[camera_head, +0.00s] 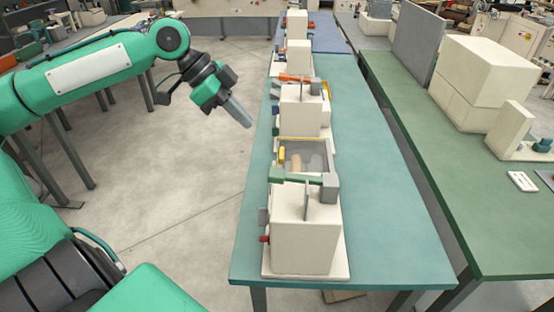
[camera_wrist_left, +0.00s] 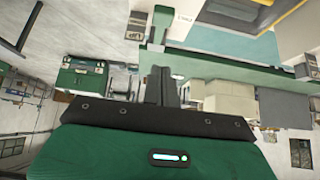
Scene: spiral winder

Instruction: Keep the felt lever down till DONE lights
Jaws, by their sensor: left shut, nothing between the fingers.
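My left gripper (camera_head: 240,113) hangs in the air left of the teal table, beside the row of cream machines. Its fingers are shut with nothing between them, and they also show in the left wrist view (camera_wrist_left: 162,85). The nearest cream machine (camera_head: 302,232) has a green bar (camera_head: 295,178) across its top, with a grey block at the right end. The machine behind it (camera_head: 300,112) has yellow and orange parts. I cannot tell which part is the felt lever. No DONE light can be made out. My right gripper is out of view.
The machines stand close together along the left side of the teal table (camera_head: 385,215); its right side is bare. A green bench (camera_head: 440,160) with large cream boxes (camera_head: 484,82) runs along the right. Open floor (camera_head: 180,180) lies left of the table.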

